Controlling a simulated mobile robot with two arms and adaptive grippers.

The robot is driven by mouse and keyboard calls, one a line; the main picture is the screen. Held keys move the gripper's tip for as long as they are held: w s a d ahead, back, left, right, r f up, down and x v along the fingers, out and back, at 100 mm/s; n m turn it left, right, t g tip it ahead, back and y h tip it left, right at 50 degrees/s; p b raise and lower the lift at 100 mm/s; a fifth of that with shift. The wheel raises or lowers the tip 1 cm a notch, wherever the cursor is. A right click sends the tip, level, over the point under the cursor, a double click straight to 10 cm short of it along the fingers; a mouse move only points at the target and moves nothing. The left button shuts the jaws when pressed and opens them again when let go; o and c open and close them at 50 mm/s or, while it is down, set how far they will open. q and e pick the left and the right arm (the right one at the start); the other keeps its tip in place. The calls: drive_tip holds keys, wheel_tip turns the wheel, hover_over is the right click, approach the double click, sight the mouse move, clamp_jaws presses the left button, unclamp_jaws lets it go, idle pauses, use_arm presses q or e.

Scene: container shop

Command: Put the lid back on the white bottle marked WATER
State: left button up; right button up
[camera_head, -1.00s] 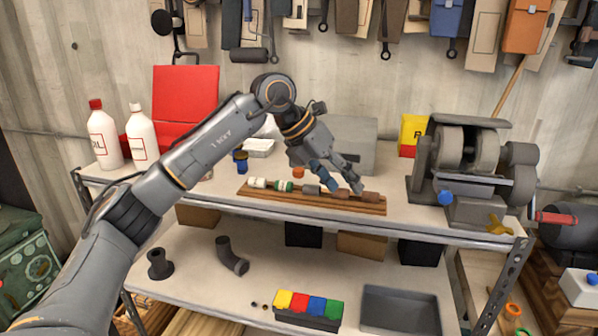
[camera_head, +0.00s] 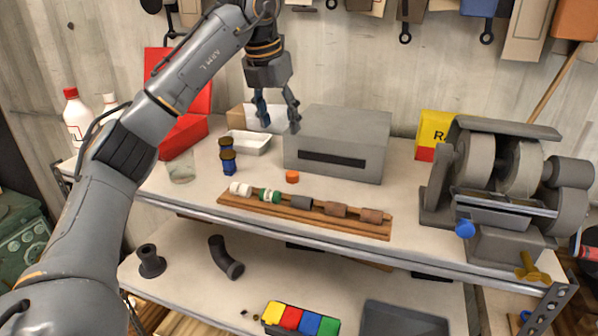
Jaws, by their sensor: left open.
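Two white bottles stand at the left end of the bench. One bottle (camera_head: 75,112) has a red cap. The other bottle (camera_head: 110,99) has a pale top and is mostly hidden behind my left arm; I cannot read a WATER marking on either, nor tell whether the pale top is a lid. A small orange-red cap-like piece (camera_head: 292,177) lies on the bench in front of the grey box. My left gripper (camera_head: 276,124) is open and empty, fingers pointing down, in the air above and behind the orange piece. My right gripper is not in view.
A wooden rack (camera_head: 300,214) holds a row of small pieces along the front. A grinder-like machine (camera_head: 500,180) fills the right end.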

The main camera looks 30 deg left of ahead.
use_arm(q)
hover_over(292, 174)
drive_tip(key=s, duration=0.2)
drive_tip(key=f, duration=0.7)
drive_tip(key=shift+w+a+p, duration=0.1)
drive_tip(key=shift+a+p, duration=0.25)
drive_tip(key=shift+a, duration=0.05)
drive_tip(key=shift+f, duration=0.45)
drive_tip(key=shift+w+f, duration=0.1)
drive_tip(key=shift+f, duration=0.05)
drive_tip(key=shift+d+f, duration=0.1)
drive_tip(key=p+x, duration=0.1)
drive_tip(key=x, duration=0.2)
drive_tip(key=p+x, duration=0.1)
drive_tip(key=shift+w+d+f+p, duration=0.1)
drive_tip(key=shift+d+f+p, duration=0.05)
drive_tip(key=shift+d+p, duration=0.2)
drive_tip(key=shift+w+f, duration=0.1)
drive_tip(key=shift+f, duration=0.25)
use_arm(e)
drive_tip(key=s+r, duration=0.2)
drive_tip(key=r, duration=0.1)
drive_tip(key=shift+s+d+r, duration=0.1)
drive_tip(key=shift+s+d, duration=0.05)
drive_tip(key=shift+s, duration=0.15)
